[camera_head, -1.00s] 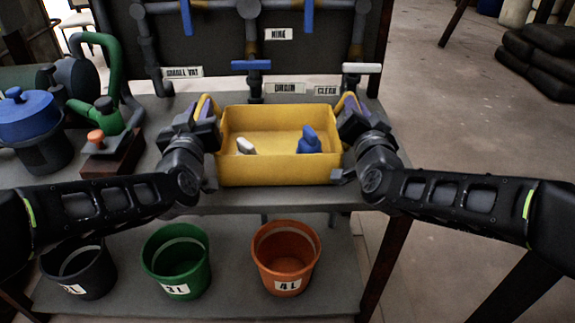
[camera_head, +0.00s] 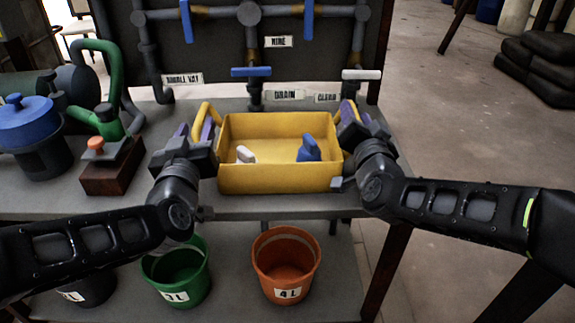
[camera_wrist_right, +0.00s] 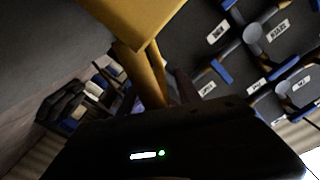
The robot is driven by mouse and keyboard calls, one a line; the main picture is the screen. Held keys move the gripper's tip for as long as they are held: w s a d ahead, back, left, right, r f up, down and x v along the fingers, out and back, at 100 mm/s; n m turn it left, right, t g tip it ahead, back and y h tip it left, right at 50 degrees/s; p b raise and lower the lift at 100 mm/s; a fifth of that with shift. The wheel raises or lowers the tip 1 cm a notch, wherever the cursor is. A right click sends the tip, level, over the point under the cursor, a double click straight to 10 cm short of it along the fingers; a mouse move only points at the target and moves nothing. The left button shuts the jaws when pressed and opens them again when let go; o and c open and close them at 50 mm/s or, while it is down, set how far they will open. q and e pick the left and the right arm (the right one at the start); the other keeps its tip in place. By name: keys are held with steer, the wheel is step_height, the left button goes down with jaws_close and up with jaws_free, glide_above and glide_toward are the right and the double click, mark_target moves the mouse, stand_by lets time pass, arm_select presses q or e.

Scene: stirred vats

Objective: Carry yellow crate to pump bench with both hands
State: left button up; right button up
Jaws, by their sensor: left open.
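The yellow crate (camera_head: 275,180) sits level on the grey bench (camera_head: 262,206). It holds a blue item (camera_head: 309,150) and a small white item (camera_head: 245,154). My left gripper (camera_head: 196,132) is open at the crate's left handle (camera_head: 203,108), with its purple fingers either side of it. My right gripper (camera_head: 349,113) is at the crate's right handle, which is partly hidden by the hand. In the right wrist view, the yellow handle (camera_wrist_right: 155,72) runs down toward the dark gripper body; its grip on the handle is unclear.
A blue-lidded pot (camera_head: 28,122), a green pipe (camera_head: 112,70) and an orange knob on a brown block (camera_head: 108,172) stand left of the crate. Pipes and valves (camera_head: 250,72) rise behind. Green (camera_head: 178,270) and orange (camera_head: 285,262) buckets stand below. The bench's right edge is close.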

arm_select(q)
steer(key=shift+s, duration=1.4)
arm_select(e)
steer(key=s, duration=0.7)
steer(key=shift+s, duration=0.25)
